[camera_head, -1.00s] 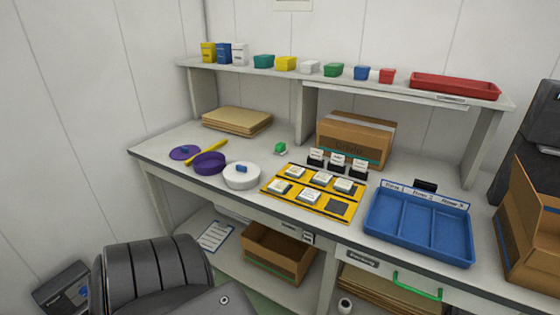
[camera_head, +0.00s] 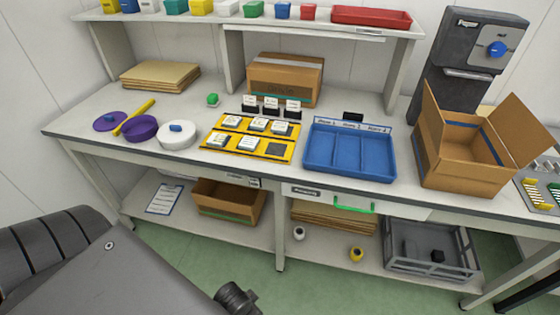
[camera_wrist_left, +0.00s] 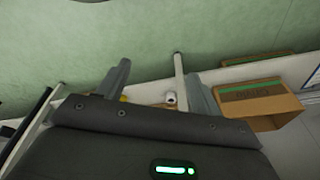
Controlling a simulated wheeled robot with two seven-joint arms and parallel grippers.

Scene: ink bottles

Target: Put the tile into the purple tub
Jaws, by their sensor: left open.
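The purple tub (camera_head: 140,129) stands open on the left of the bench, and no tile shows inside it. Several white tiles (camera_head: 247,143) with dark marks lie in a yellow board (camera_head: 206,146) at the bench's middle; its front right place is dark and bare. Which tile is meant, I cannot tell. My left gripper (camera_wrist_left: 158,76) shows in the left wrist view with its fingers apart and nothing between them, over the floor and lower shelf. In the head view only dark parts of my arm show at lower left. My right gripper is in neither view.
A white tub (camera_head: 178,142) with a blue piece on top stands right of the purple tub. A purple lid (camera_head: 109,122) and yellow stick (camera_head: 133,117) lie left. A blue tray (camera_head: 348,171) and open carton (camera_head: 464,165) stand right. Card holders (camera_head: 271,110) stand behind the board.

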